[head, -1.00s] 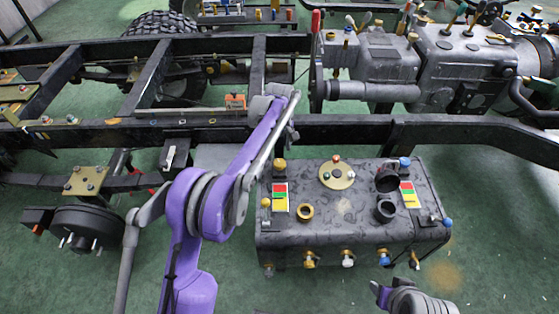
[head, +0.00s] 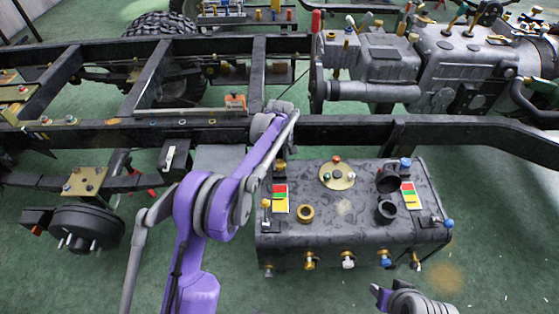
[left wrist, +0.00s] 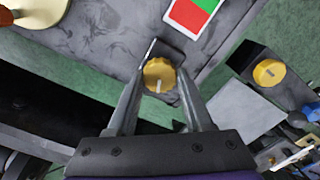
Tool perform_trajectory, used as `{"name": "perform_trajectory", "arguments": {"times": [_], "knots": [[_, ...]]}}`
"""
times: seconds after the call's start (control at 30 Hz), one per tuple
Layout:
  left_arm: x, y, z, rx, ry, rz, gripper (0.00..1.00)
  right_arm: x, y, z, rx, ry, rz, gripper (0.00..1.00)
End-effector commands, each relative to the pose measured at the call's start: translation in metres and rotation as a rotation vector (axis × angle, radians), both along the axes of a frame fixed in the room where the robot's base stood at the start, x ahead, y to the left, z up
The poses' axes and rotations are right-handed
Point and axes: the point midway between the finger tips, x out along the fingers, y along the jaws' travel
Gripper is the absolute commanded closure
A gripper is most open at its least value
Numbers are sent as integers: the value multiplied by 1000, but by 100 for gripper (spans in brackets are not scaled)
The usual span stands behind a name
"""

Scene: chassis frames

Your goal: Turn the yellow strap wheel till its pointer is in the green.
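The yellow strap wheel (left wrist: 159,74) sits on a dark bracket at the edge of the grey tank, with a short pale pointer mark on it toward the bottom of the left wrist view. A red and green card (left wrist: 194,12) lies near the wheel and also shows in the head view (head: 281,197).
The tank (head: 335,225) carries a round brass plate (head: 337,175), a brass ring (head: 306,213), black cups and a second coloured card (head: 411,196). Another yellow knob (left wrist: 268,72) is right of the gripper. A black chassis rail (head: 350,130) runs behind the tank.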

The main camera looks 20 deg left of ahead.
Motion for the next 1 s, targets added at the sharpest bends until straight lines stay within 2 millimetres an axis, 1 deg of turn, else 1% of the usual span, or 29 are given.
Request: {"name": "perform_trajectory", "arguments": {"times": [0.03,0.17,0.37,0.57,1.0], "knots": [[0,0,0,0,0,0,76,0,0,0,0,0,0,50],[0,0,0,0,0,0,100,0,0,0,0,0,0,50],[0,0,0,0,0,-10,100,0,0,0,0,0,0,50],[0,0,0,0,0,-78,100,0,0,-1,0,0,0,50],[0,0,0,0,0,-392,100,0,0,-5,0,2,0,50]]}}
